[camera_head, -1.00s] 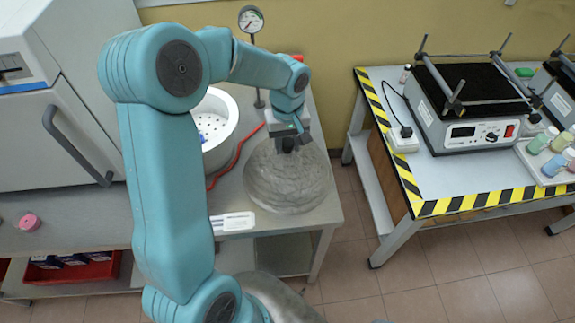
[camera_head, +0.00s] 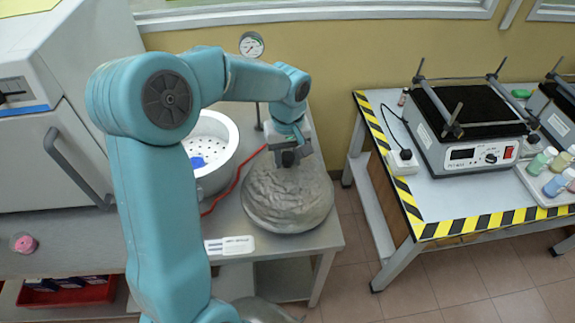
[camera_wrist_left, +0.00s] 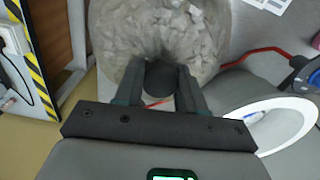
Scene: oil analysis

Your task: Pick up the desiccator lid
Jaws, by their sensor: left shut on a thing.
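The desiccator lid (camera_head: 290,200) is a round, grey, rough-looking dome at the right end of the steel table in the head view. My left gripper (camera_head: 291,160) is above it and shut on its top knob. In the left wrist view, both fingers of my left gripper (camera_wrist_left: 160,85) press on the dark round knob, with the pale lid (camera_wrist_left: 150,30) spreading out beyond. I cannot tell whether the lid touches the table. The white desiccator bowl (camera_head: 228,145) stands open to the left, with a perforated plate and a blue item inside. My right gripper is out of view.
A red hose (camera_head: 236,183) runs between bowl and lid. A pressure gauge (camera_head: 251,45) stands behind. A white label card (camera_head: 229,246) lies at the table's front. A grey oven (camera_head: 50,140) is at left. A gap separates the steel table from the striped-edge table (camera_head: 430,190).

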